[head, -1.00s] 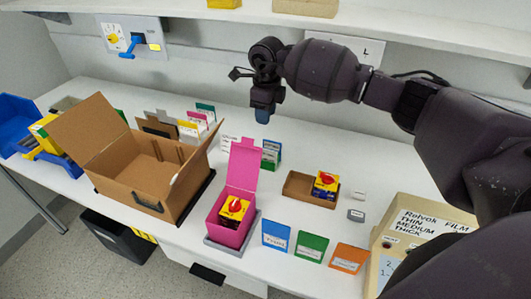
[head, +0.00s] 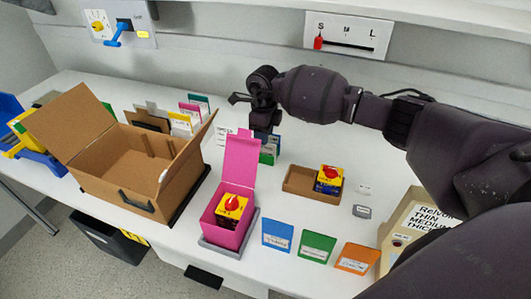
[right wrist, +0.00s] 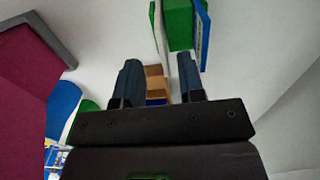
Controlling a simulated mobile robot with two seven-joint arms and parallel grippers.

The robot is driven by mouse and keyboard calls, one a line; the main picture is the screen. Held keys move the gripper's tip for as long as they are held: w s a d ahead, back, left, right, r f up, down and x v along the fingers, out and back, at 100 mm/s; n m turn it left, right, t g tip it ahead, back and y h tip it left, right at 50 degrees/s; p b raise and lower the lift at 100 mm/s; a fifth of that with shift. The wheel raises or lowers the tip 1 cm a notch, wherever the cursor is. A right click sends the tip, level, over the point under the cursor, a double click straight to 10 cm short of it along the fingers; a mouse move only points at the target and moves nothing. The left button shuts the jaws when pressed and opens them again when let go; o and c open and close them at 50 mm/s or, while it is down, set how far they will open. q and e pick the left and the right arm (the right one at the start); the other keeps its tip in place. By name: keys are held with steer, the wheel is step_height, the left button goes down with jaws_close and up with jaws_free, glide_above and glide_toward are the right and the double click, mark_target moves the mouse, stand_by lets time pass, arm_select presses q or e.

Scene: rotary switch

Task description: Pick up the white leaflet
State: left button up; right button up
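My right gripper (head: 263,122) hangs over the middle of the bench, just above and behind a group of green cards (head: 269,152). In the right wrist view the gripper (right wrist: 160,78) is open, with two dark fingers apart and nothing clearly held. A thin white sheet (right wrist: 160,32) stands beside a green card (right wrist: 179,22) beyond the fingers; whether it is the white leaflet I cannot tell. My left gripper is not in view.
An open pink box (head: 231,213) holding a yellow switch with a red knob (head: 232,203) stands in front. A large open cardboard box (head: 115,187) is at left. Blue, green and orange cards (head: 317,247) line the front edge. A shallow brown tray (head: 300,181) is at right.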

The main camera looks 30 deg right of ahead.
mark_target(269, 149)
steer(key=f, duration=0.4)
steer(key=shift+d+f, duration=0.2)
steer(key=shift+f, duration=0.2)
jaws_close()
